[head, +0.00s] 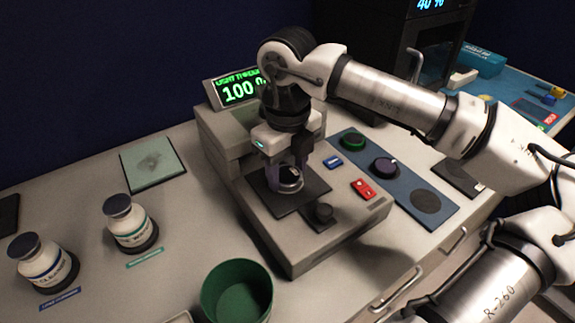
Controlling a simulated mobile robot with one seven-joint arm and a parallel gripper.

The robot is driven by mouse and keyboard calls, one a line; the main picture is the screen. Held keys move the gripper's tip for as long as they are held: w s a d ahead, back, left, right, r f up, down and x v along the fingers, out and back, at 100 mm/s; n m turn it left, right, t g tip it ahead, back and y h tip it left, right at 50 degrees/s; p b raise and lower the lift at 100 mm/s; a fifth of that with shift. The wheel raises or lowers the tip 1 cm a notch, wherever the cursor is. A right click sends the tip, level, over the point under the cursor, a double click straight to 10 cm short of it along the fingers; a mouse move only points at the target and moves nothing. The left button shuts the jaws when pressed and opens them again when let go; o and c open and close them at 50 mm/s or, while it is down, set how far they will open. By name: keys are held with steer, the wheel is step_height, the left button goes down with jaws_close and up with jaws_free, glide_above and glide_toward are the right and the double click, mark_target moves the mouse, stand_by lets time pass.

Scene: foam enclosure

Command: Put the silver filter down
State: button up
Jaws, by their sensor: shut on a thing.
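My gripper (286,176) points down over the grey instrument (335,235). It is shut on the silver filter (290,181), a small round metal piece with a dark centre, held between the fingertips. The filter is over or on the dark square plate (305,199) on the instrument. I cannot tell whether it touches the plate.
A display (238,90) reads 100 behind the gripper. A blue mat to the right holds a green-rimmed disc (352,140), a dark purple-rimmed disc (385,167) and an empty dark circle (425,201). Two bottles (130,228) and a green bin (236,296) stand at left and front.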

mark_target(287, 175)
steer(key=shift+f, duration=0.15)
steer(key=o, duration=1)
steer(key=shift+c, duration=0.2)
step_height(287, 175, up, 12)
steer(key=b, duration=0.1)
steer(key=shift+r+b, duration=0.2)
steer(key=shift+b, duration=0.15)
